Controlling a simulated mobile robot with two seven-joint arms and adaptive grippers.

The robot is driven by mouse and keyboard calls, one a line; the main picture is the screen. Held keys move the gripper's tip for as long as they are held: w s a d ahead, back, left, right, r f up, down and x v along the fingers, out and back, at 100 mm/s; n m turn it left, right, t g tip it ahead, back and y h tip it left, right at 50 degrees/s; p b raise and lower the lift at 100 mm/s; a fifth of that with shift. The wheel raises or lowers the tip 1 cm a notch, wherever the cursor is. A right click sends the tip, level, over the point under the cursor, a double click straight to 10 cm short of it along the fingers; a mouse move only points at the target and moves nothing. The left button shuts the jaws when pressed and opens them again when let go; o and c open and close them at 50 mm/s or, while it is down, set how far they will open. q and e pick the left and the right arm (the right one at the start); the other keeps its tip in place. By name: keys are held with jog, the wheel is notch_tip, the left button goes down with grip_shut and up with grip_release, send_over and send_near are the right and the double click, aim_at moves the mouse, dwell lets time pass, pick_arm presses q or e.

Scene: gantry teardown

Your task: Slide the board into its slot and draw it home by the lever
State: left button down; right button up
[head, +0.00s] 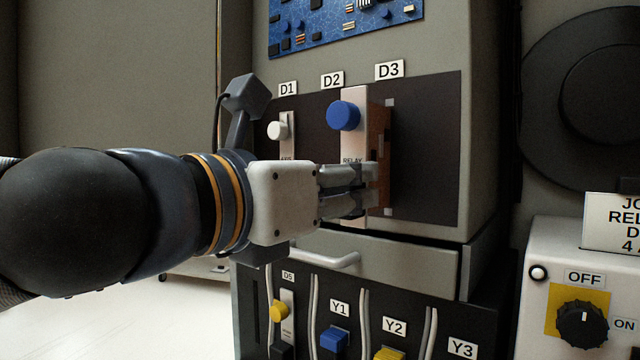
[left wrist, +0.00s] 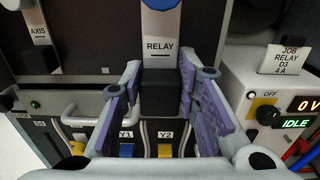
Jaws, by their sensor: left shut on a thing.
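The relay board has a pale front plate (head: 354,130) marked RELAY, a blue knob (head: 343,115) and a brown card edge (head: 379,135) behind it. It stands upright, its card jutting from the dark bay of the cabinet. Behind it is the D3 label (head: 389,70); how deep it sits I cannot tell. My left gripper (head: 365,188) is shut on the lower part of the board. In the left wrist view its fingers (left wrist: 158,92) flank a dark block (left wrist: 160,98) below the RELAY plate (left wrist: 160,47). My right gripper is out of view.
An AXIS module with a white knob (head: 277,130) sits under D1. A drawer (head: 400,262) and a lower row marked D5, Y1, Y2, Y3 lie below. A control box (head: 545,310) with an OFF/ON dial and a job card reading RELAY D3 4 A stands right.

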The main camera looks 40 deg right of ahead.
aim_at(389, 176)
pick_arm(q)
jog(key=shift+d, duration=0.25)
jog(key=shift+x, duration=0.85)
jog(key=p+x, duration=0.1)
jog(key=x, duration=0.4)
jog(key=shift+w, duration=0.1)
jog(key=shift+d, duration=0.25)
jog(key=shift+w, duration=0.15)
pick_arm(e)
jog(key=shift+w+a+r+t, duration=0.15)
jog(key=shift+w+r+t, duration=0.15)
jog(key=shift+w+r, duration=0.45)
pick_arm(q)
jog(key=shift+r, duration=0.15)
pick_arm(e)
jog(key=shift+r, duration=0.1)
